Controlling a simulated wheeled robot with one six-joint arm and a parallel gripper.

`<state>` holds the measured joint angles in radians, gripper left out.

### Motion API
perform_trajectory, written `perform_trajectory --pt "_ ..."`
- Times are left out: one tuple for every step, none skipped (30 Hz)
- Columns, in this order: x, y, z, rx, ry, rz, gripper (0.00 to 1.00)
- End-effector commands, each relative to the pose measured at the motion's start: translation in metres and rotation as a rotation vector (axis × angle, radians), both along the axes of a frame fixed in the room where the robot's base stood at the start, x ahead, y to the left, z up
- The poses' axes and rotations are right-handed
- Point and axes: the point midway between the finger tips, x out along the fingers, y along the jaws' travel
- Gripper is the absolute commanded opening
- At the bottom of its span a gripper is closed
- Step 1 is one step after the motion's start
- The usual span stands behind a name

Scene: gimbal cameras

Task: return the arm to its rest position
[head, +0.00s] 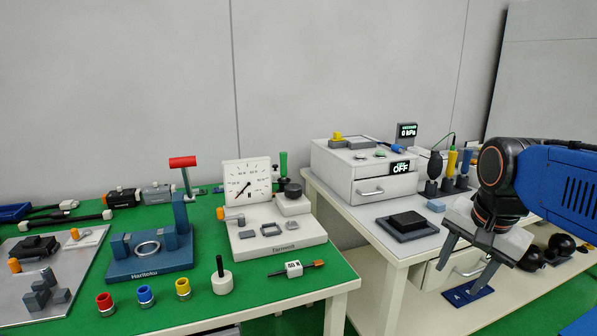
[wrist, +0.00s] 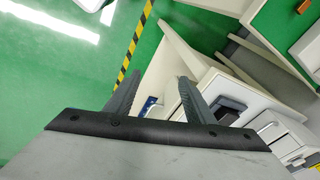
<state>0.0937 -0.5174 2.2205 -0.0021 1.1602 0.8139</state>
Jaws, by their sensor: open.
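My gripper (head: 465,262) hangs from my blue arm at the right of the head view, in front of the white table's right part. Its two dark fingers are spread apart with nothing between them. In the wrist view my gripper (wrist: 157,88) also shows open and empty, with the green floor and table edges behind it. The arm is raised and bent, with the gripper pointing downward. Part of the arm is cut off by the right edge of the head view.
A white table (head: 395,250) with a drawer box (head: 362,172) and a black block on a dark plate (head: 407,226) stands beside my gripper. A green-topped bench (head: 335,276) at left carries a press (head: 150,250) and a dial gauge stand (head: 278,238). Black round objects (head: 562,244) lie on the lower shelf.

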Motion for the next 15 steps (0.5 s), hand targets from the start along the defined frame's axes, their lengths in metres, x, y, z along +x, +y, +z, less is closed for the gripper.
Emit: perform_trajectory --pt "-0.013 0.005 -0.01 -0.024 -0.014 0.09 0.49" --pt "-0.02 0.008 -0.016 -0.041 -0.022 0.151 0.49" --pt "-0.029 0.011 -0.024 -0.064 -0.032 0.23 0.49" --pt "-0.036 0.013 -0.031 -0.082 -0.04 0.29 0.49" --pt "-0.042 0.015 -0.037 -0.101 -0.049 0.349 0.49" --pt "-0.05 0.018 -0.045 -0.125 -0.059 0.425 0.49" --pt "-0.056 0.02 -0.052 -0.144 -0.066 0.48 0.49" --pt "-0.062 0.021 -0.058 -0.16 -0.072 0.532 0.49" --pt "-0.068 0.023 -0.065 -0.184 -0.082 0.596 0.49" --pt "-0.072 0.025 -0.07 -0.199 -0.087 0.641 0.49" --pt "-0.077 0.026 -0.075 -0.214 -0.093 0.68 0.49" --pt "-0.081 0.027 -0.081 -0.232 -0.099 0.728 0.49" --pt "-0.084 0.028 -0.084 -0.243 -0.103 0.759 0.49" --pt "-0.087 0.029 -0.088 -0.252 -0.105 0.785 0.49" --pt "-0.089 0.029 -0.091 -0.264 -0.109 0.813 0.49"
